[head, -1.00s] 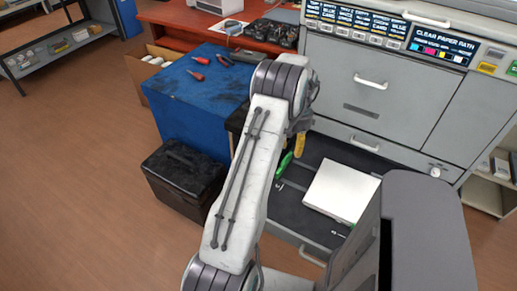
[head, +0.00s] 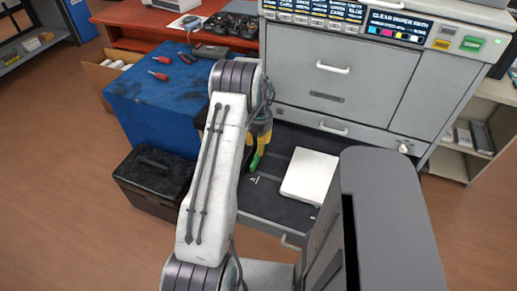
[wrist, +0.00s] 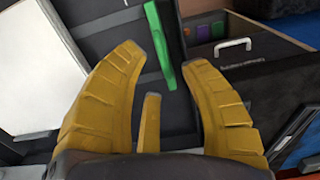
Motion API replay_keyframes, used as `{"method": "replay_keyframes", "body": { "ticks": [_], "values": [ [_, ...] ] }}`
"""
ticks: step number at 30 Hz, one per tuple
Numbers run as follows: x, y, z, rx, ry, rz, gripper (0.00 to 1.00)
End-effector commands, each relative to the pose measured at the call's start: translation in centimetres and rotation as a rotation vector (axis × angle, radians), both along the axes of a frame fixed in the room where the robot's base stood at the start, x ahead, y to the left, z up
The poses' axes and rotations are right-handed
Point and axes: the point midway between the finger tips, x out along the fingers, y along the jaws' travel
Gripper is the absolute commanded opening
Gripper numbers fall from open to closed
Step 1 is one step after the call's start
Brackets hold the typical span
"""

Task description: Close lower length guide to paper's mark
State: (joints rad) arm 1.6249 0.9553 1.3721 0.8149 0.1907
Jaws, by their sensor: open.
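The green guide (head: 256,161) stands in the open dark paper drawer (head: 262,204), left of the white paper stack (head: 310,175). A bare dark gap separates the guide from the paper. My gripper (head: 259,150) has yellow fingers and is over the drawer at the guide, partly hidden by my arm. In the wrist view my gripper (wrist: 162,57) is open, and the green guide (wrist: 163,46) shows upright between the fingertips. I cannot tell whether the fingers touch it. The paper (wrist: 48,50) is at the left there. A small white mark (head: 253,180) shows on the drawer floor.
The grey printer (head: 345,85) rises behind the drawer. A blue cabinet (head: 150,110) with red-handled tools stands to the left, with a black case (head: 155,180) in front. Shelves (head: 465,140) stand at the right. Wooden floor is clear at the lower left.

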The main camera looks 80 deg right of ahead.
Motion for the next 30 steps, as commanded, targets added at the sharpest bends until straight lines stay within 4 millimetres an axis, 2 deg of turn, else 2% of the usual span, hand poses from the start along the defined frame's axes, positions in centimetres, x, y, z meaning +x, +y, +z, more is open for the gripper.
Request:
{"method": "replay_keyframes", "body": {
  "ticks": [3,9,20,21,30],
  "values": [
    [0.0,0.1,-1.3,0.002,0.0,0.001,0.4],
    [0.0,0.0,-2.6,0.0,0.0,0.001,0.4],
    [0.0,0.0,-3.0,-0.001,0.0,0.001,0.4],
    [0.0,0.0,-3.0,-0.001,0.0,0.001,0.43],
    [0.0,0.0,-3.0,-0.001,0.0,0.001,0.16]
  ]
}}
